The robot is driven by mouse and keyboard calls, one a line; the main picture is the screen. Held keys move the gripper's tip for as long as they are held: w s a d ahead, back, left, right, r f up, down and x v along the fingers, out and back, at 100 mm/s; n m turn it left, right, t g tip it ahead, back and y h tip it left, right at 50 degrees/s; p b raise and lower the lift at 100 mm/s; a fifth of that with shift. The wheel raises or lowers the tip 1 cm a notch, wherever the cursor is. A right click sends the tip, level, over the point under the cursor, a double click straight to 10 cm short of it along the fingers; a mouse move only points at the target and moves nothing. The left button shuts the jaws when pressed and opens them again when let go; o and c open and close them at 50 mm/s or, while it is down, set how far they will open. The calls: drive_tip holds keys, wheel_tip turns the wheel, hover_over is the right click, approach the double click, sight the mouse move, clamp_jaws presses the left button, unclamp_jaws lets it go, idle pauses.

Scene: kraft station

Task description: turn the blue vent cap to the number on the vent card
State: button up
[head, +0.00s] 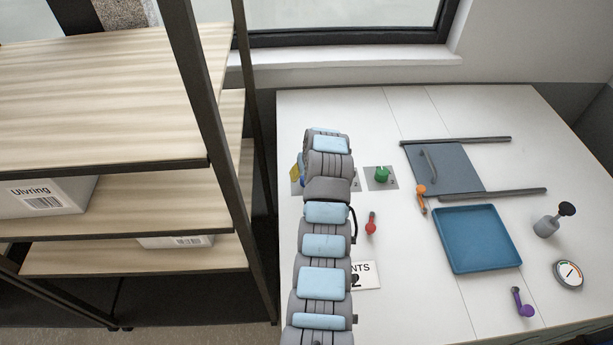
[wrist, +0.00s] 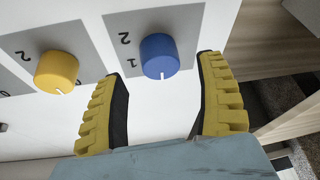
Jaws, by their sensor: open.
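The blue vent cap (wrist: 160,57) sits on a grey plate in the wrist view, its white mark pointing down in the picture. The numbers 2 and 1 show on the plate to its left; other numbers are not visible. My gripper (wrist: 161,72) is open, with one yellow-padded finger on each side of the cap. I cannot tell whether either finger touches it. The white vent card (head: 367,275) lies on the table in the head view, partly behind my arm, and shows a 2. My arm hides the blue cap in the head view.
A yellow cap (wrist: 56,72) stands to the left of the blue one. A green cap (head: 382,174), a red-handled piece (head: 371,223), a blue tray (head: 479,268) and a gauge (head: 568,274) are on the table. A shelf rack (head: 212,150) stands close on the left.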

drive_tip(key=shift+p+x, duration=0.3)
drive_tip(key=shift+x, duration=1.75)
drive_tip(key=shift+f, duration=0.1)
drive_tip(key=c, duration=1.2)
